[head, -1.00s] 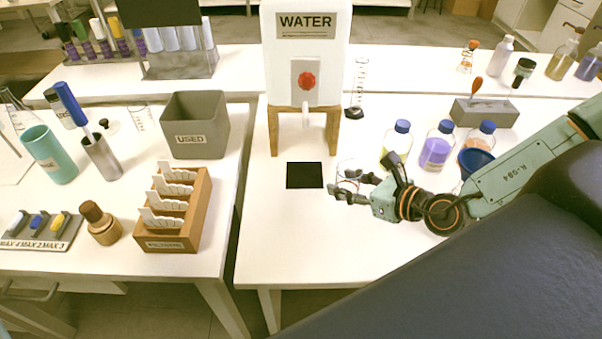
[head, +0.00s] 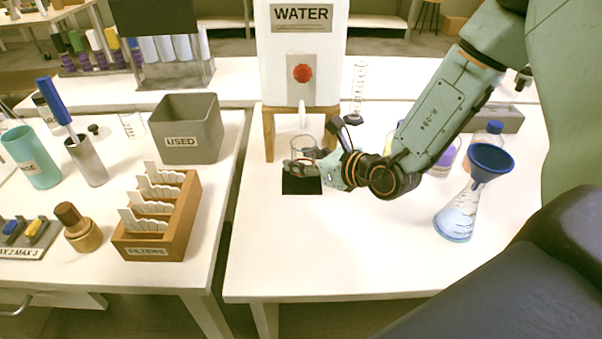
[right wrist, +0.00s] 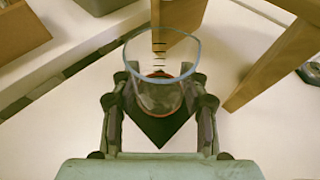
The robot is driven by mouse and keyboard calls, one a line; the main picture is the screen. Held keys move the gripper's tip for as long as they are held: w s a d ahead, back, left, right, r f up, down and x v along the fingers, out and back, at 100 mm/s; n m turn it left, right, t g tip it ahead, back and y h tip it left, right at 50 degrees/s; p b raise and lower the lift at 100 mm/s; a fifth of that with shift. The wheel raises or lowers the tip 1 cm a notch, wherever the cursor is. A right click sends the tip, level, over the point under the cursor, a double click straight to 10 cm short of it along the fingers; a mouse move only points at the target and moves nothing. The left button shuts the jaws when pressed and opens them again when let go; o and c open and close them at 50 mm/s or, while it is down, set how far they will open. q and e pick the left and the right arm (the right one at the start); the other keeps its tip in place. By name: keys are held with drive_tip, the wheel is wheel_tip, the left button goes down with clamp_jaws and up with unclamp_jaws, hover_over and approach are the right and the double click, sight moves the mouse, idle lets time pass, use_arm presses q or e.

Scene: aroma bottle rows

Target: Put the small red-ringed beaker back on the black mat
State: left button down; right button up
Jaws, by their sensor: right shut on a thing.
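The small clear beaker (right wrist: 160,88) is between the fingers of my right gripper (right wrist: 160,112) in the right wrist view. A red ring shows at its base and dark marks show on its wall. My right gripper also shows in the head view (head: 308,168), shut on the beaker (head: 305,148), which looks upright. The black mat (head: 301,187) lies on the table under and just in front of the gripper, partly hidden by it. From these views I cannot tell whether the beaker touches the mat. My left gripper is not in view.
The white water tank (head: 303,60) stands on a wooden stand right behind the mat, its spout above the beaker. A flask with a blue funnel (head: 460,210) stands to the right. A grey USED bin (head: 186,128) and a filter rack (head: 157,217) are on the left table.

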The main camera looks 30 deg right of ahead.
sight(302, 181)
drive_tip(key=shift+w+f, duration=0.1)
drive_tip(key=shift+w, duration=0.25)
wheel_tip(302, 181, down, 3)
drive_tip(key=shift+s+r+b, duration=0.15)
drive_tip(key=shift+r+b, duration=0.05)
drive_tip(key=shift+b, duration=0.6)
drive_tip(key=shift+a+f, duration=0.1)
drive_tip(key=shift+f, duration=0.3)
drive_tip(key=shift+w, duration=0.25)
drive_tip(key=shift+s+f+b, duration=0.15)
drive_tip(key=shift+s+b, duration=0.05)
drive_tip(key=shift+b, duration=0.1)
drive_tip(key=o, duration=1.2)
drive_tip(key=shift+w, duration=0.1)
